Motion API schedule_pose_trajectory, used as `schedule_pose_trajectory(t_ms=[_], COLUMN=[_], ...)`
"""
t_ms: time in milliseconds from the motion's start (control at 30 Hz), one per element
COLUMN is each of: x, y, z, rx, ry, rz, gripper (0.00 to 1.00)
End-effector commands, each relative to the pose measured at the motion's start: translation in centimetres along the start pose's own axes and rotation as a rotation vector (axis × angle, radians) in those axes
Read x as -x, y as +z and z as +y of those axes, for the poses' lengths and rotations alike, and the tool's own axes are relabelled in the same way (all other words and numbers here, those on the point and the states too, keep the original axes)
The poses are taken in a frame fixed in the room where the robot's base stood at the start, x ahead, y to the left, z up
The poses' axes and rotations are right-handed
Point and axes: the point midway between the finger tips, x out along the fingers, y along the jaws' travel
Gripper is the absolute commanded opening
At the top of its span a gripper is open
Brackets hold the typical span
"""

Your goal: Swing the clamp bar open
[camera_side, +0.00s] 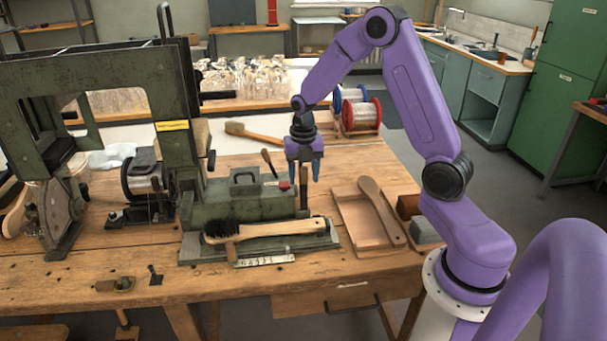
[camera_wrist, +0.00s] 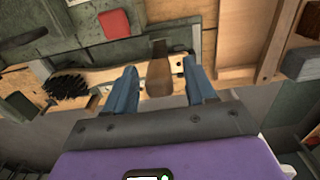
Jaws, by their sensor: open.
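My gripper (camera_side: 304,172) is open above the right end of the green machine bed (camera_side: 245,205), with its fingers pointing down. An upright brown handle (camera_side: 304,198), which seems to belong to the clamp bar, stands just below the fingers in the side view. In the wrist view the handle (camera_wrist: 158,75) shows between the two open blue fingers of my gripper (camera_wrist: 161,85), with a gap on each side. A wooden brush (camera_side: 275,229) with black bristles lies along the front of the bed; its bristles (camera_wrist: 66,87) are at the left in the wrist view. The bar itself is hard to make out.
A red button (camera_side: 284,185) and a lever (camera_side: 267,158) are on the bed close to my gripper. The tall green machine frame (camera_side: 178,130) stands at left. A wooden tray (camera_side: 350,215) holding a paddle-shaped wooden piece (camera_side: 382,210) is at right. Wire spools (camera_side: 361,116) stand behind.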

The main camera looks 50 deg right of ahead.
Motion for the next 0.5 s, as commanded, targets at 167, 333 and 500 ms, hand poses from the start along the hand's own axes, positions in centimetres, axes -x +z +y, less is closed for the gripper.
schedule_pose_trajectory(t_ms=[167, 333, 500], x=[1.2, 2.4, 3.5], y=[0.1, 0.0, 0.1], z=[0.1, 0.0, 0.0], rx=[0.000, 0.000, 0.000], ry=[0.002, 0.002, 0.002], rz=[-0.003, -0.002, -0.002], gripper=[0.55, 0.55, 0.55])
